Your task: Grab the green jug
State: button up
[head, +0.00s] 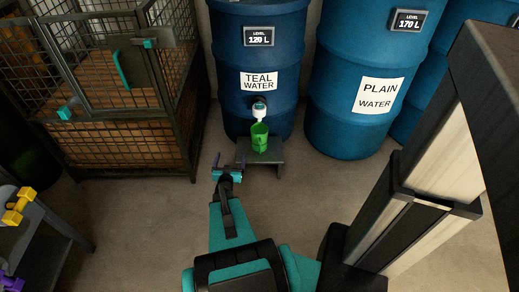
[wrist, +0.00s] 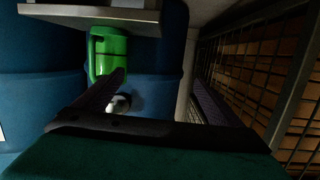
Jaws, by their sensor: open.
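The green jug (head: 259,138) stands upright on a small dark stand (head: 266,157), below the white tap (head: 259,110) of the blue barrel labelled TEAL WATER (head: 258,63). In the wrist view, which is upside down, the jug (wrist: 108,48) shows at upper left, its handle side visible. My gripper (head: 228,160) is open and empty, just left of and in front of the stand. In the wrist view my gripper's fingers (wrist: 160,92) are spread wide. One finger partly covers the jug, and the jug is not between them. I cannot tell whether the jug holds liquid.
A blue barrel labelled PLAIN WATER (head: 365,75) stands to the right. A wire mesh cage (head: 120,148) stands close on the left. A grey table (head: 42,222) with yellow and purple objects is at lower left. The floor around the stand is clear.

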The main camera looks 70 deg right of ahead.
aim_at(257, 141)
jog(key=s+d+m+g+h+b, duration=0.2)
jog(key=s+d, duration=0.3)
jog(key=s, duration=0.4)
jog(key=shift+m+g+h, duration=0.3)
jog(key=shift+g+h, duration=0.2)
jog(key=shift+g, duration=0.1)
jog(key=shift+w+d, duration=0.1)
jog(key=d, duration=0.2)
jog(key=d+b, duration=0.1)
jog(key=d, duration=0.4)
jog(key=shift+w+d+f+b, duration=0.2)
jog(key=shift+w+b, duration=0.1)
jog(key=shift+b, duration=0.05)
jog(key=shift+d+r, duration=0.15)
jog(key=shift+d, duration=0.4)
jog(key=shift+d, duration=0.1)
